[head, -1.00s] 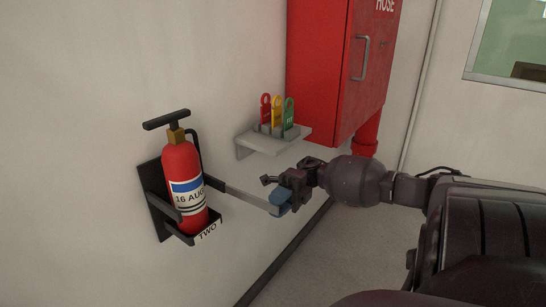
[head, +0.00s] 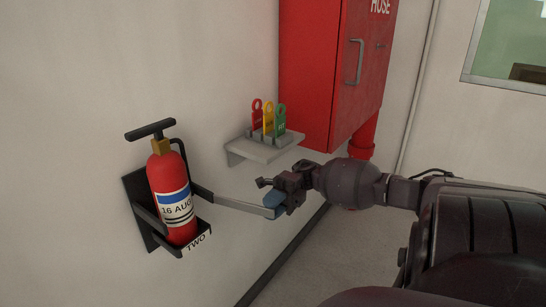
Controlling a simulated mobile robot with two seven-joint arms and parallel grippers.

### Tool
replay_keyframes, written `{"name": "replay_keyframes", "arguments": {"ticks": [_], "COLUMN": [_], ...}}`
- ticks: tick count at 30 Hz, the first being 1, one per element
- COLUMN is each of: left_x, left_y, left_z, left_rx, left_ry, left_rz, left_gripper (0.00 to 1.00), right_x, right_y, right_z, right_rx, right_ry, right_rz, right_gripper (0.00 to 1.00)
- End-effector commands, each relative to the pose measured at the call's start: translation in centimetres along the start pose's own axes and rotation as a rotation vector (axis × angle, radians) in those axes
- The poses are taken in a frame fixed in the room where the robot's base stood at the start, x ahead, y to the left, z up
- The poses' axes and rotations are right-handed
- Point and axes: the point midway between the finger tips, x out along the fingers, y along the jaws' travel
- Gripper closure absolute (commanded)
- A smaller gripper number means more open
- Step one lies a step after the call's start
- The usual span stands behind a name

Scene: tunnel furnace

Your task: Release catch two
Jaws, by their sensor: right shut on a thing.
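A red fire extinguisher (head: 168,182) with a blue and white label stands upright in a black wall bracket (head: 134,192). The bracket carries a label reading TWO (head: 197,242). A grey catch strap (head: 236,204) sticks out from the bracket's right side, swung away from the extinguisher, with a blue end tab (head: 273,200). My right gripper (head: 277,192) is shut on the blue tab at the strap's far end. Its fingertips partly hide the tab. My left gripper is not in view.
A small grey shelf (head: 262,151) on the wall holds red, yellow and green tags (head: 268,118). A red hose cabinet (head: 335,75) with a red pipe below stands behind my right arm. The floor to the right of the wall is clear.

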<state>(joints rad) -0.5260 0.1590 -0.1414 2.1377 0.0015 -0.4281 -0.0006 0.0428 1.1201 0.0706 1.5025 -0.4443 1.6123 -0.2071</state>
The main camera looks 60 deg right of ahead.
Motion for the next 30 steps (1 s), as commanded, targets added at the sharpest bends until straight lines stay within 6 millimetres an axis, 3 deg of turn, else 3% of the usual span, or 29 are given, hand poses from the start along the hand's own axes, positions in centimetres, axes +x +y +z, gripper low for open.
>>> {"name": "replay_keyframes", "arguments": {"ticks": [3, 4, 7, 19, 30], "left_x": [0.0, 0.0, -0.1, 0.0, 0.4], "left_y": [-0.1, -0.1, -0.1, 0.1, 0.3], "left_z": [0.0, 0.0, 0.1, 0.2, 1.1], "left_rx": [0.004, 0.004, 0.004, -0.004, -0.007], "left_ry": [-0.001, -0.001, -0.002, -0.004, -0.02], "left_rz": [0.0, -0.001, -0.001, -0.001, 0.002], "left_gripper": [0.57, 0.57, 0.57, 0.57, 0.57], "right_x": [-0.1, -0.1, 0.0, -0.6, -6.7], "right_y": [0.3, 0.3, 0.3, 0.1, -0.1], "right_z": [0.3, 0.3, 0.3, 0.2, 0.2], "right_rx": [-0.007, -0.007, -0.006, -0.002, 0.001], "right_ry": [-0.009, -0.009, -0.008, -0.004, -0.006], "right_rz": [0.001, 0.001, 0.0, -0.001, -0.002], "right_gripper": [1.0, 0.7, 0.55, 0.53, 0.53]}}
